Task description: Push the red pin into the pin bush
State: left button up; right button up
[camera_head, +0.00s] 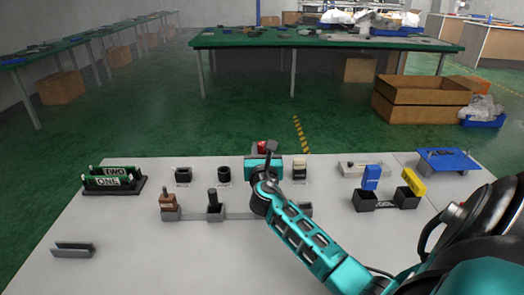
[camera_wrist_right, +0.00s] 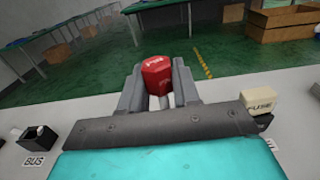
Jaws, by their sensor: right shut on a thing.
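The red pin (camera_wrist_right: 157,75) is between the two grey fingers of my right gripper (camera_wrist_right: 158,90) in the right wrist view, and the gripper is shut on it. In the head view, the red pin (camera_head: 264,147) shows just beyond my right gripper (camera_head: 263,155), at the bench's far edge. The pin's lower part is hidden by the gripper. A black socket block (camera_wrist_right: 40,138) with a partly cut-off label reading "BUS" sits at the left in the wrist view; it appears to be the dark block (camera_head: 224,174) left of my gripper. My left gripper is not in view.
A cream fuse (camera_head: 299,170) stands right of my right gripper. A brown-topped block (camera_head: 168,205) and a black lever (camera_head: 214,205) stand nearer on the left. The near middle-left of the grey bench (camera_head: 160,260) is clear.

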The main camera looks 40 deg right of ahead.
jog(key=shift+p, duration=0.6)
dwell(1.1)
jog(key=shift+f+b, duration=0.35)
jog(key=shift+f, duration=0.05)
jog(key=shift+f+b, duration=0.95)
jog(key=shift+f, duration=0.3)
